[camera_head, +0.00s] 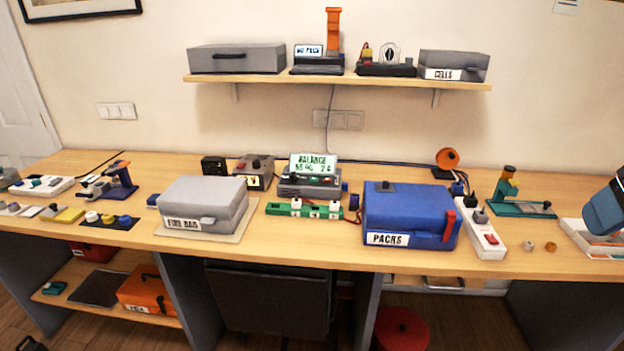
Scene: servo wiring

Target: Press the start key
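The charger (309,184) is a grey unit near the middle of the bench, behind the grey bag and the blue case. Its raised green screen (313,163) reads BALANCE, with smaller figures under it. Small keys sit on its front below the screen, one of them reddish. They are too small for me to tell which is the start key. No gripper fingers show. A blue and dark part (604,210) is cut off at the right edge; I cannot tell whether it belongs to my arm.
The grey fire bag (203,199) stands front left of the charger, and the blue PACKS case (408,214) front right. A green board (304,210) lies just before the charger. A power strip (484,234) is right of the case. A shelf (270,79) hangs above.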

